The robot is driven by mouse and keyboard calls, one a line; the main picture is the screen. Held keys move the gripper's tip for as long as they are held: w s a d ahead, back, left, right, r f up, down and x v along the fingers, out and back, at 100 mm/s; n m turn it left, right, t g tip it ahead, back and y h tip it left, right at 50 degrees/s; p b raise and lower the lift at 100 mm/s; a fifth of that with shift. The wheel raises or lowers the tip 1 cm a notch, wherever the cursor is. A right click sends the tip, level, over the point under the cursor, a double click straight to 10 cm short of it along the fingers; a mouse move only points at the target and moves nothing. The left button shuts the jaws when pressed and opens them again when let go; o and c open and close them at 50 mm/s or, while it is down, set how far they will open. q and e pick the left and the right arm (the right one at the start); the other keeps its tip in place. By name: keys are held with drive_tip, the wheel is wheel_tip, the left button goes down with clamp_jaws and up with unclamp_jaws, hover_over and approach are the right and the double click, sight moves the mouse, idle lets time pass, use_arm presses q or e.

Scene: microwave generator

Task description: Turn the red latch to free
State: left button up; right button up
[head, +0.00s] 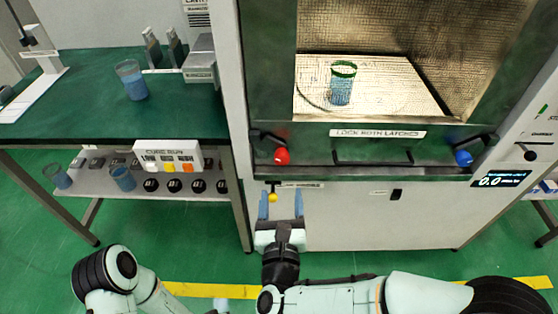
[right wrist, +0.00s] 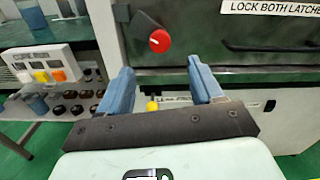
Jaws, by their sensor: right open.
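The red latch (head: 281,156) is a red knob on a black lever at the lower left of the microwave generator's door. It also shows in the right wrist view (right wrist: 159,41), above and beyond my fingertips. My right gripper (head: 281,204) is open with blue fingers, below the red latch and apart from it. In the right wrist view its fingers (right wrist: 161,75) stand either side of a small yellow knob, with nothing held. A blue latch (head: 463,157) sits at the lower right of the door. My left gripper is not seen; only part of my left arm shows.
The door handle (head: 372,156) lies between the latches under a "LOCK BOTH LATCHES" label (head: 378,133). A small yellow knob (head: 272,197) is near my right fingers. A green table (head: 60,110) with a cup (head: 131,81) stands left. A cup (head: 342,84) is inside the chamber.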

sight(282, 161)
drive_tip(key=w, duration=1.1)
drive_tip(key=shift+w+f, duration=0.1)
drive_tip(key=shift+w, duration=0.05)
drive_tip(key=c, duration=1.1)
